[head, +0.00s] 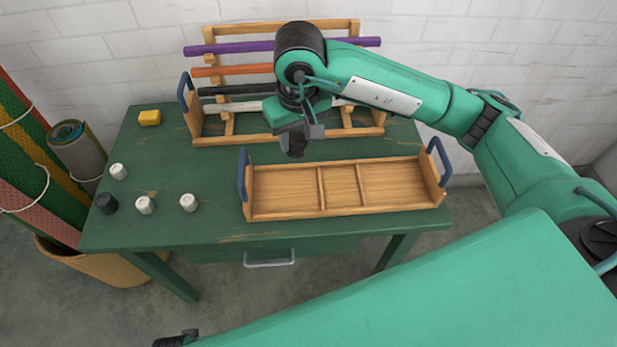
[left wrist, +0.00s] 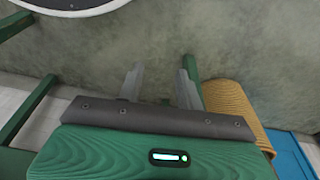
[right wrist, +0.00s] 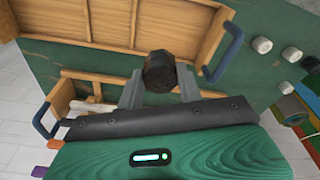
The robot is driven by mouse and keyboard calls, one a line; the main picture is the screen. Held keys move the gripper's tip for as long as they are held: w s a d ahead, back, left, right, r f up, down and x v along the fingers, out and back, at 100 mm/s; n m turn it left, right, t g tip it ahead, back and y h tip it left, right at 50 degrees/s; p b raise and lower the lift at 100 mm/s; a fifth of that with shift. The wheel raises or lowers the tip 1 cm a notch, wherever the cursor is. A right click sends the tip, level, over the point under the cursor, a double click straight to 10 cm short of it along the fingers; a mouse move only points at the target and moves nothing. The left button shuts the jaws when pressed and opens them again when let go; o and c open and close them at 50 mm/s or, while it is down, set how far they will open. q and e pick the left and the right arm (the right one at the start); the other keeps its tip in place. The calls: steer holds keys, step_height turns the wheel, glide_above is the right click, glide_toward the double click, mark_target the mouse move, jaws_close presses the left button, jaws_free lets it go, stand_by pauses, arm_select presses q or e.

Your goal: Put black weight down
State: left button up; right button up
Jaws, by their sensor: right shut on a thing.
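My right gripper (head: 303,133) is shut on a black weight (head: 297,147), a short dark cylinder. In the right wrist view the black weight (right wrist: 160,71) sits between the two fingertips. In the head view it appears just behind the back rim of the front wooden tray (head: 350,213), held above the table; its exact height is hard to tell. A second black weight (head: 106,203) stands at the table's left edge. My left gripper (left wrist: 160,88) is open and empty, pointing at the floor.
White weights (head: 188,202) (head: 145,205) (head: 118,171) and a yellow block (head: 149,117) stand on the left of the green table (head: 215,232). The front tray has blue handles and three empty compartments. Behind is a wooden rack (head: 228,76) with coloured rods and another tray (head: 215,141).

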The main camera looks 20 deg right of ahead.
step_height(320, 180, down, 14)
steer(key=shift+r, duration=0.1)
steer(key=shift+f, duration=0.35)
arm_select(q)
steer(key=shift+s+f, duration=0.15)
steer(key=shift+f, duration=0.6)
arm_select(e)
steer(key=shift+f, duration=0.1)
